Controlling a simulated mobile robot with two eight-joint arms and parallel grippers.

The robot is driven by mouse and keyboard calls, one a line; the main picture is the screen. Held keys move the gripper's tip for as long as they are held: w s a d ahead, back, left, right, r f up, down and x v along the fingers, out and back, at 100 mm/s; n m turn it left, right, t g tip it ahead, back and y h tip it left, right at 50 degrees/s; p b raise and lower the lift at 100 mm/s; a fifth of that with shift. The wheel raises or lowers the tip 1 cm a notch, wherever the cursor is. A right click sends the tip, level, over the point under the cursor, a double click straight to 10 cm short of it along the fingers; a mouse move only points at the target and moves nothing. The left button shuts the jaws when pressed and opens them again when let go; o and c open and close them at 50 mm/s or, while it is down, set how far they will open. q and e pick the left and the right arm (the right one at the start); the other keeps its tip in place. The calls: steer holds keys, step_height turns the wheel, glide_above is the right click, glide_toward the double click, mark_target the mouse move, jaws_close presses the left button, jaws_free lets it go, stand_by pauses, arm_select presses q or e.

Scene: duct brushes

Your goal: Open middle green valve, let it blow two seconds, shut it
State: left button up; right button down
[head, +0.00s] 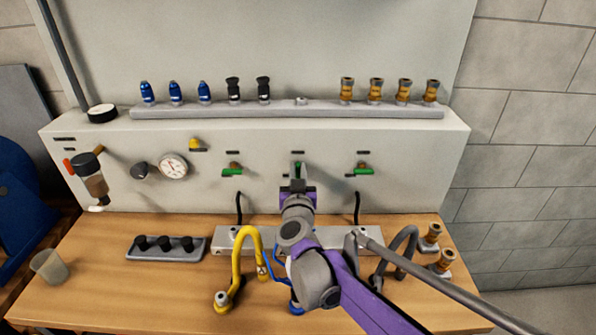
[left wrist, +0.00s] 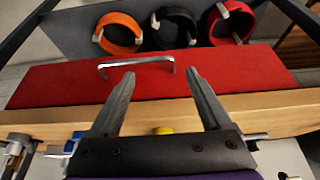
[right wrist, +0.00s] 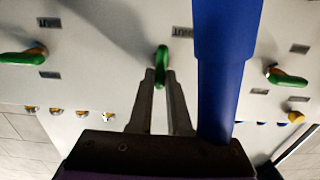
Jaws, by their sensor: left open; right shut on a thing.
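The middle green valve (head: 298,166) is on the white panel, between a left green valve (head: 232,170) and a right green valve (head: 363,170). The outer two handles lie level. In the right wrist view the middle handle (right wrist: 162,66) stands upright, across the line of the others. My right gripper (head: 298,188) is shut on its end, with the fingertips (right wrist: 161,78) on either side of it. Much of the valve's lower part is hidden by the gripper in the head view. My left gripper (left wrist: 160,78) is open and empty, away from the panel.
A yellow hose (head: 240,262) and a grey hose (head: 402,250) stand on the bench near my right arm. A blue cylinder (right wrist: 223,70) is close beside the right fingers. My left gripper is over a red drawer front (left wrist: 50,85) with a metal handle (left wrist: 136,65).

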steer(key=shift+m, duration=0.3)
steer(key=shift+d+f+m+p, duration=0.2)
steer(key=shift+m, duration=2.65)
steer(key=shift+d+f+m+p, duration=0.2)
steer(key=shift+d+f+m, duration=0.05)
steer(key=shift+m, duration=2.65)
steer(key=shift+d+f+m+p, duration=0.2)
steer(key=shift+m, duration=2.65)
steer(key=c, duration=0.9)
jaws_free()
steer(key=shift+o, duration=0.2)
steer(key=shift+s, duration=0.1)
